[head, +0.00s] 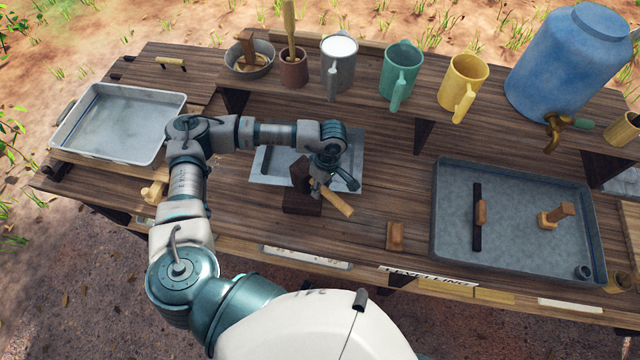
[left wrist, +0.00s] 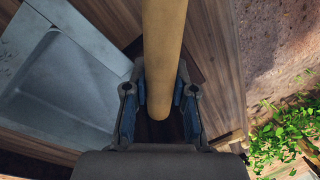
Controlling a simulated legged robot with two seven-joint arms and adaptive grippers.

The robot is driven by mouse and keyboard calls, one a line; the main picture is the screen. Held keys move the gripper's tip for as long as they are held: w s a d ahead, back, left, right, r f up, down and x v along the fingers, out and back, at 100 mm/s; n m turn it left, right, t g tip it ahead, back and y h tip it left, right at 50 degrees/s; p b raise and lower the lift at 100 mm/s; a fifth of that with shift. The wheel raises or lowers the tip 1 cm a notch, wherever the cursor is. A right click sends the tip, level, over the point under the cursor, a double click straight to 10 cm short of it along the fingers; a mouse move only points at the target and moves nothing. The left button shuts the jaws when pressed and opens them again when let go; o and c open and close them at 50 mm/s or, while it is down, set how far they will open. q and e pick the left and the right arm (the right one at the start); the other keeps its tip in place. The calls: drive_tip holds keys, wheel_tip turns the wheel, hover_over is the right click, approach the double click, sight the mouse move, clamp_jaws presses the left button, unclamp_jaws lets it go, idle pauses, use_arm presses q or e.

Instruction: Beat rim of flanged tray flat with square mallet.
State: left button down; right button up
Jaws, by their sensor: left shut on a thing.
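The flanged tray (head: 265,180) is a shallow grey metal tray with a flat rim, lying on the wooden bench in front of me. It also shows at the left of the left wrist view (left wrist: 62,90). The square mallet has a dark wooden head (head: 300,172) and a tan handle (head: 337,202). My left gripper (head: 322,186) is shut on the handle, beside the tray's near right side. In the left wrist view the handle (left wrist: 163,50) runs between the blue-padded fingers (left wrist: 160,100). My arm hides part of the tray. My right gripper is not in view.
A dark block (head: 300,204) sits just below the mallet head. A large grey tray (head: 510,260) with tools lies at right, an empty pan (head: 120,125) at left. Mugs (head: 402,70) and a blue barrel (head: 570,60) line the back.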

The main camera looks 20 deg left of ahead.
use_arm(q)
drive_tip(key=shift+r+p, duration=0.1)
drive_tip(key=shift+p, duration=0.35)
drive_tip(key=r, duration=0.1)
drive_tip(key=r+p, duration=0.1)
drive_tip(key=r, duration=0.1)
drive_tip(key=r+p, duration=0.1)
drive_tip(key=shift+a+r, duration=0.2)
drive_tip(key=shift+a, duration=0.05)
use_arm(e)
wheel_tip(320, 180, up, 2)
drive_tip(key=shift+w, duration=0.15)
use_arm(q)
drive_tip(key=shift+f, duration=0.1)
wheel_tip(320, 180, down, 5)
drive_tip(key=b, duration=0.4)
drive_tip(key=shift+d, duration=0.15)
wheel_tip(320, 180, up, 4)
drive_tip(key=shift+w+r+p, duration=0.1)
drive_tip(key=shift+r+p, duration=0.1)
drive_tip(key=shift+p, duration=0.8)
drive_tip(key=shift+r, duration=0.35)
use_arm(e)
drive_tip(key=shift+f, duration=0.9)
use_arm(q)
drive_tip(key=shift+f, duration=0.1)
